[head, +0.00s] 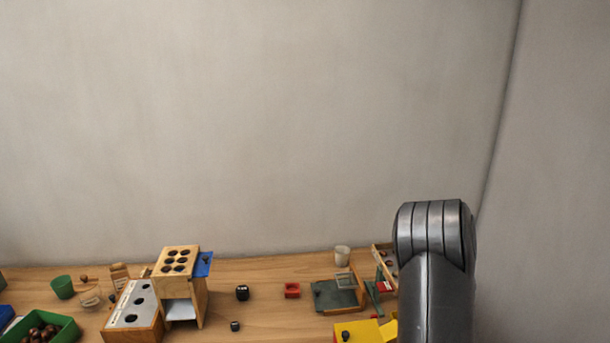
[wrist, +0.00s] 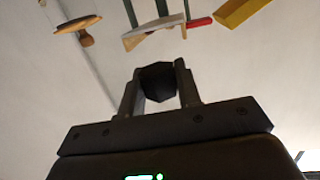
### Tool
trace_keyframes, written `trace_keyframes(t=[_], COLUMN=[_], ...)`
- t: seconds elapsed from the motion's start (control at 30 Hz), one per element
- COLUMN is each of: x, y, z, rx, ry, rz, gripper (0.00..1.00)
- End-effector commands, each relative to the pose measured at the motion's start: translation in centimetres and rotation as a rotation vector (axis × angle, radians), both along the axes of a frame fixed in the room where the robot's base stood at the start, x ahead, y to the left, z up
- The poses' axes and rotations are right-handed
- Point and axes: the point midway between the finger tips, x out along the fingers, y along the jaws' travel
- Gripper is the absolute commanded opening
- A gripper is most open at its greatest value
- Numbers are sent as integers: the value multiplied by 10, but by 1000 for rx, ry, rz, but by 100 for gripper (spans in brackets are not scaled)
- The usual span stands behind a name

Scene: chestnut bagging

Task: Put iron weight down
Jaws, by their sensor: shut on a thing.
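My gripper (wrist: 159,67) shows in the wrist view with its two fingers on either side of a black, faceted iron weight (wrist: 157,86). The gripper is shut on this weight, and a pale surface lies behind it. In the head view only my grey arm shows at the right; the gripper and the held weight are out of that view. Other small black pieces that look like weights show there: a larger one (head: 242,292) and a smaller one (head: 235,326) on the table, and one (head: 345,335) at the yellow box (head: 360,331).
The wooden table (head: 262,270) carries a red block-like holder (head: 291,291), a dark green plate device (head: 325,296), a white cup (head: 342,256), a wooden stand with holes (head: 193,290), a green cup (head: 62,287) and a green bin of chestnuts (head: 67,331). Bare wood shows around the red holder.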

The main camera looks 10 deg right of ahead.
Motion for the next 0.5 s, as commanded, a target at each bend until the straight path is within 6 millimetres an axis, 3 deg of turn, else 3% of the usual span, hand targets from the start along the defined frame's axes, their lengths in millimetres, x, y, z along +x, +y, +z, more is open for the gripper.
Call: trace_keyframes(t=[0.03, 0.2, 0.5], x=[13, 45, 80], y=[22, 99, 208], z=[14, 47, 47], rx=[-1, -2, -1], ry=[-8, -7, -1], rz=[53, 224, 372], gripper=[3, 3, 3])
